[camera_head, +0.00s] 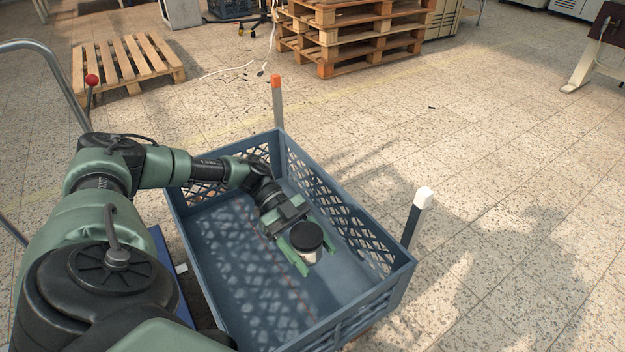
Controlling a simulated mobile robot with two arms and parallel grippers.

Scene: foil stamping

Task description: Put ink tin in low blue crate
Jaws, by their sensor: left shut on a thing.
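The ink tin (307,237) is a small round tin with a black lid and a pale lower body. My left gripper (308,258) is shut on it, with a green finger on each side. The low blue crate (230,290) stands in front of me, with lattice walls and a flat bottom. The tin and the gripper appear within the crate's walls, over its bottom. I cannot tell whether the tin touches the bottom. My left arm reaches in over the crate's left wall. My right gripper is not in view.
Posts with an orange tip (277,100) and a white tip (417,215) stand at the crate's far and right corners. A pallet (127,62) lies at the back left, and a pallet stack (350,35) stands at the back.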

